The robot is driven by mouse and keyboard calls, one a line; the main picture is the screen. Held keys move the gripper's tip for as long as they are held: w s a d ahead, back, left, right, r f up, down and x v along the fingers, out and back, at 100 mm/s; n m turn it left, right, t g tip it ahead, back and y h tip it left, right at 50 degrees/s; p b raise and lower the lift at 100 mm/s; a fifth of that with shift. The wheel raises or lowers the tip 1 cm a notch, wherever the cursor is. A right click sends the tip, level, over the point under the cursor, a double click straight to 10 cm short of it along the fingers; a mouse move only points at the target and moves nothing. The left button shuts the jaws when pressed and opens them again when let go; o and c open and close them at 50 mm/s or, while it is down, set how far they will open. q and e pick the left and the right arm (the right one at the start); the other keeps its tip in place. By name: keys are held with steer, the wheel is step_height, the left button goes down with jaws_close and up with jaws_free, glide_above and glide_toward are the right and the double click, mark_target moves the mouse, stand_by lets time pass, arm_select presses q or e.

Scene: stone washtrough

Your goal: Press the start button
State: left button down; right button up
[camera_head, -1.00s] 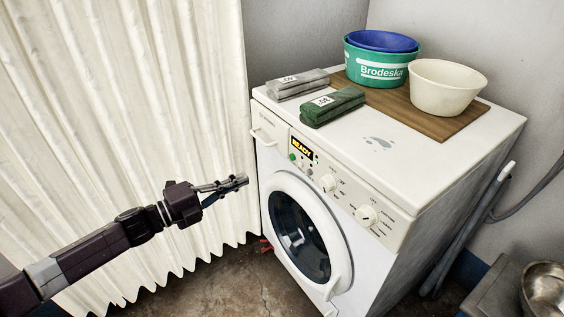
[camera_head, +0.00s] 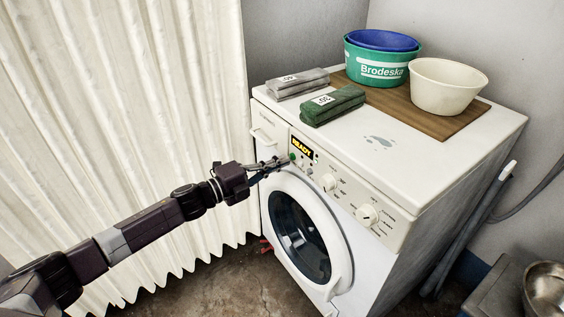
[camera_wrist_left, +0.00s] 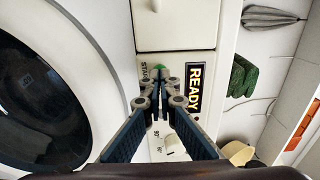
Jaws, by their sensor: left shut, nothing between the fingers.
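The white washing machine (camera_head: 268,137) stands with its door shut, and its display (camera_head: 302,147) reads READY. The green start button (camera_head: 292,156) is on the panel just below and left of the display. My left gripper (camera_head: 286,161) is shut and empty, with its tips at the button in the head view. In the left wrist view the shut fingertips (camera_wrist_left: 160,75) lie just below the green button (camera_wrist_left: 160,68), beside the word START and the display (camera_wrist_left: 194,89). I cannot tell whether the tips touch the button. My right gripper is not in view.
On the machine's top are a grey folded cloth (camera_head: 297,84), a green folded cloth (camera_head: 332,105), and a wooden board (camera_head: 440,126) with a green tub (camera_head: 377,72) and a cream bowl (camera_head: 447,88). Two dials (camera_head: 367,215) sit further right. A white curtain (camera_head: 110,110) hangs left.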

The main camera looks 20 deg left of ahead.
arm_select(q)
steer(key=shift+w+d, duration=0.25)
steer(key=shift+w, duration=0.1)
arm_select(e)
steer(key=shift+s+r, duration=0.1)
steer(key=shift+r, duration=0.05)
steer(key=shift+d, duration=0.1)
